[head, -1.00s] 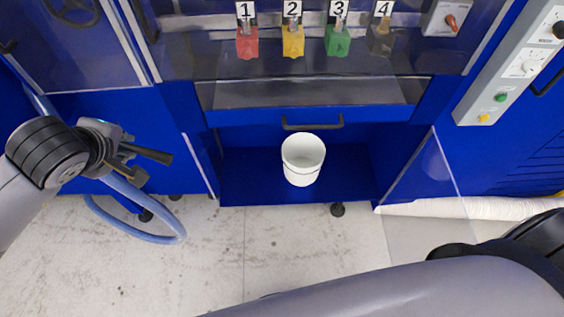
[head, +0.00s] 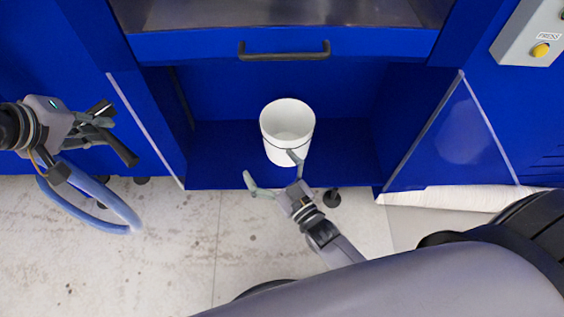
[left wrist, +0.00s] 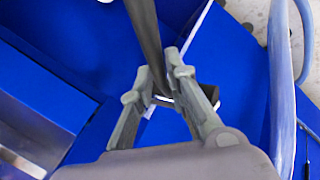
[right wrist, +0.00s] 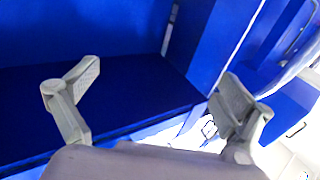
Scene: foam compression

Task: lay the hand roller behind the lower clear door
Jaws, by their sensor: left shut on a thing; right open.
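My left gripper (head: 106,124) is at the left, in front of the blue cabinet, shut on a dark bar, which I take to be the hand roller (head: 122,150). In the left wrist view the dark bar (left wrist: 147,35) runs between the fingers (left wrist: 155,80). The lower compartment (head: 225,165) is open in front. A clear door panel (head: 462,140) with pale edges stands swung out at its right. Another pale edge shows at its left. My right gripper (head: 272,167) is open and empty at the compartment's front; its fingers (right wrist: 155,95) are spread in the right wrist view.
A white bucket (head: 287,120) stands inside the compartment, just beyond my right gripper in the picture. A blue drawer with a black handle (head: 284,56) is above. A blue hose (head: 105,205) loops below my left gripper. The compartment floor beside the bucket is clear.

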